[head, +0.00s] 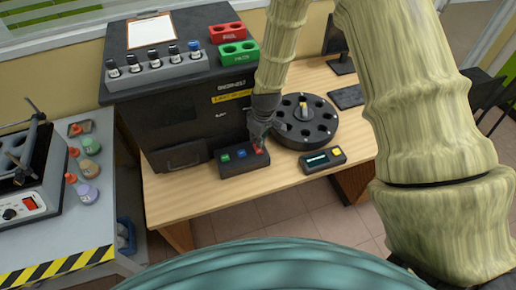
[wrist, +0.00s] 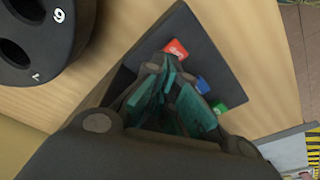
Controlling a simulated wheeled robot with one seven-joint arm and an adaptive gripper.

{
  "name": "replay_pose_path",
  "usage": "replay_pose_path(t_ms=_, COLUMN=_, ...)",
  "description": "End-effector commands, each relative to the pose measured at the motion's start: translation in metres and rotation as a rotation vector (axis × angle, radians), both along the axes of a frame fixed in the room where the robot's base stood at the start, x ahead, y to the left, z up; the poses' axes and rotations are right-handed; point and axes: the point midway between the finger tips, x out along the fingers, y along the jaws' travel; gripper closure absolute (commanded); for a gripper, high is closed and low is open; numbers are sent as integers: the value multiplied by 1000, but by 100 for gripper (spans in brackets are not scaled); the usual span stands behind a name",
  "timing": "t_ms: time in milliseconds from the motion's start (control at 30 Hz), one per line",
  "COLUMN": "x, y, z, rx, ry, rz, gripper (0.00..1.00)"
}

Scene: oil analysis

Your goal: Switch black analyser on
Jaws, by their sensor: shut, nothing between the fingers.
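The black analyser (head: 165,115) stands on the wooden table. In front of it lies a dark button panel (head: 232,168) with a green button (head: 225,157), a blue button (head: 241,153) and a red button (head: 258,149). In the wrist view the red button (wrist: 175,50), blue button (wrist: 202,84) and green button (wrist: 219,108) show beyond my fingers. My gripper (head: 260,138) is shut and empty, pointing down over the red end of the panel. The wrist view also shows my gripper (wrist: 165,85) beside the red button. I cannot tell whether it touches.
A black round carousel (head: 306,125) with numbered holes stands right of my gripper, close to it. A small display box (head: 323,160) lies in front of it. Red (head: 227,33) and green (head: 238,53) racks and a grey vial rack (head: 155,72) sit on the analyser.

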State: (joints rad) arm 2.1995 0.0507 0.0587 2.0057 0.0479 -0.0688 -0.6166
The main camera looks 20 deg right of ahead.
Motion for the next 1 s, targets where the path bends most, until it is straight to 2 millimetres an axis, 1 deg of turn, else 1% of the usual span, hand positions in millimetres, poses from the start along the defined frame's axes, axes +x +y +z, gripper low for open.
replay_pose_path(t_ms=1000, x=0, y=0, z=-12, rx=0, ry=0, rz=0, gripper=100)
